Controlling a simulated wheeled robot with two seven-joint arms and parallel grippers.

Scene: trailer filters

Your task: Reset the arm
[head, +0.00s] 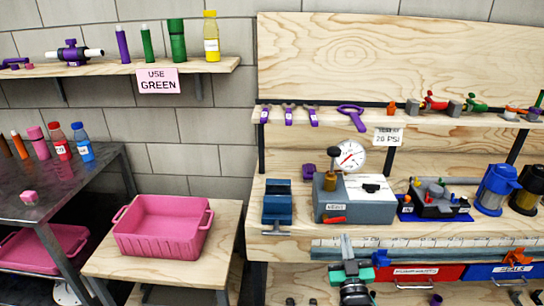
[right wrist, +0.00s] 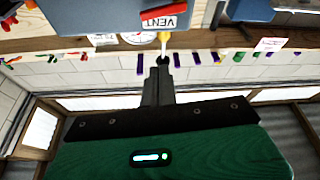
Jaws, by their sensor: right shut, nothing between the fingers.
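My right gripper (head: 346,245) is in the lower middle of the head view, in front of the workbench edge. It points up toward the grey gauge box (head: 340,208), and nothing shows between its fingers. In the right wrist view its dark fingers (right wrist: 157,80) are together. Whether the fingers touch anything cannot be told. My left gripper is not in view.
The workbench (head: 285,246) holds a blue vise (head: 277,205), a pressure gauge (head: 351,157) and blue and black filter housings. Red and blue bins hang below. A pink bin (head: 160,245) stands on a low wooden table at left, beside a dark metal table (head: 60,190).

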